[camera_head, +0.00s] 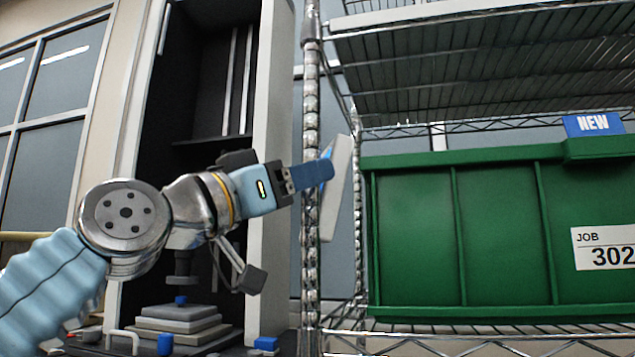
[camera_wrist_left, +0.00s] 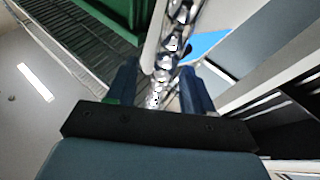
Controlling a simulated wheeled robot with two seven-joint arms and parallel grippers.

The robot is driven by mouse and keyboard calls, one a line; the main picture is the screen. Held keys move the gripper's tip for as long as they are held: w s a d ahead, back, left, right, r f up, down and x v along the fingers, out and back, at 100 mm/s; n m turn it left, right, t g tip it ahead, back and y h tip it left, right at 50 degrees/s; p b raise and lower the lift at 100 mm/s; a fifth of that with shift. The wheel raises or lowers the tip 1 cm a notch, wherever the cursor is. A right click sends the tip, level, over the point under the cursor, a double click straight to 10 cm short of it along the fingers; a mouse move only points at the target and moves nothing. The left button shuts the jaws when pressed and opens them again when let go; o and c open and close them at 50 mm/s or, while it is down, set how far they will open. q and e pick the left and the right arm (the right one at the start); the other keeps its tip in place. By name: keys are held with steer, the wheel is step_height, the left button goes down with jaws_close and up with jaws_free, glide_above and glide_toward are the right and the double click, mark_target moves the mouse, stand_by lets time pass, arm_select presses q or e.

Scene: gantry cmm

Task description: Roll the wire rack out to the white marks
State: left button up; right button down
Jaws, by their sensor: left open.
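The wire rack (camera_head: 440,122) fills the right half of the head view, with a ribbed chrome post (camera_head: 311,110) at its near left corner. My left gripper (camera_head: 318,172) is at this post at mid-height. In the left wrist view the post (camera_wrist_left: 168,65) runs between the two blue fingers of my left gripper (camera_wrist_left: 162,88), which are open. I cannot tell whether either finger touches it. A tilted pale panel with some blue (camera_head: 337,190) is just beyond the fingertips. My right gripper and the white marks are not in view.
A green bin (camera_head: 410,235) labelled JOB 302 sits on a rack shelf, with a blue NEW sign (camera_head: 593,123) above it. A tall dark machine with a pale column (camera_head: 272,170) stands behind my left arm. Stacked plates (camera_head: 180,323) lie at its base.

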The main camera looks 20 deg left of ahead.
arm_select(q)
steer(key=b+v, duration=0.3)
steer(key=v, duration=0.7)
steer(key=shift+s, duration=0.1)
